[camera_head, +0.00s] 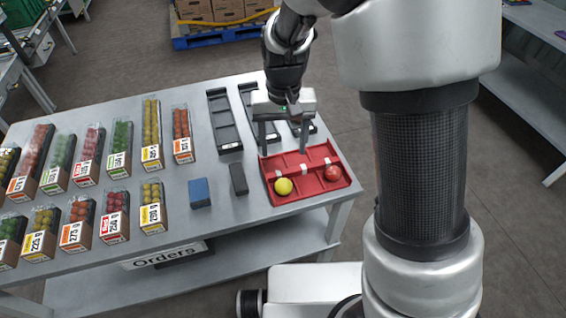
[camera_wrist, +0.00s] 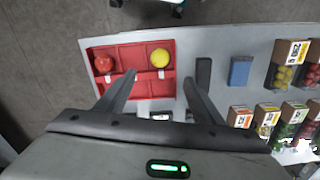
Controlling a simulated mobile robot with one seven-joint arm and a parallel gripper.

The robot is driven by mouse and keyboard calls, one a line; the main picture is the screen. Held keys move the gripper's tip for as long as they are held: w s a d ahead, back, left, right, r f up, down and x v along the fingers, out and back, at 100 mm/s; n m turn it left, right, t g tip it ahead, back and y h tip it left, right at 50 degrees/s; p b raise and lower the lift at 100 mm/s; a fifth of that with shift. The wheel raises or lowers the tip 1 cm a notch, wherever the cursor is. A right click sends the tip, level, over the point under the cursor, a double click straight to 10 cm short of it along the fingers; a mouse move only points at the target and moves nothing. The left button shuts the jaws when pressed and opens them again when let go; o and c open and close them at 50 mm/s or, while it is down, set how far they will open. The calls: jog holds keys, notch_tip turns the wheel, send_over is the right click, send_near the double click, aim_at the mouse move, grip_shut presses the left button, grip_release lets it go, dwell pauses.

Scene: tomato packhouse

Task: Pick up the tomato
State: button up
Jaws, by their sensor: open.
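A red tomato (camera_head: 332,173) sits in the front right compartment of a red divided tray (camera_head: 310,197). A yellow tomato (camera_head: 283,186) sits in the tray's front left compartment. Both also show in the wrist view, the red one (camera_wrist: 103,63) at the left and the yellow one (camera_wrist: 160,57) near the middle. My gripper (camera_head: 283,150) is open and empty above the tray's back side. In the wrist view its fingers (camera_wrist: 158,77) point toward the yellow tomato, apart from it.
Several clear punnets of small tomatoes with price labels (camera_head: 152,215) stand in rows on the table's left. A blue block (camera_head: 199,193) and a dark block (camera_head: 239,179) lie left of the tray. Dark trays (camera_head: 224,120) lie behind. Bare table separates these.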

aim_at(284, 184)
jog(key=f, duration=0.5)
jog(key=f+b, duration=0.1)
jog(key=f, duration=0.9)
jog(key=shift+s+f, duration=0.25)
jog(key=c, duration=0.8)
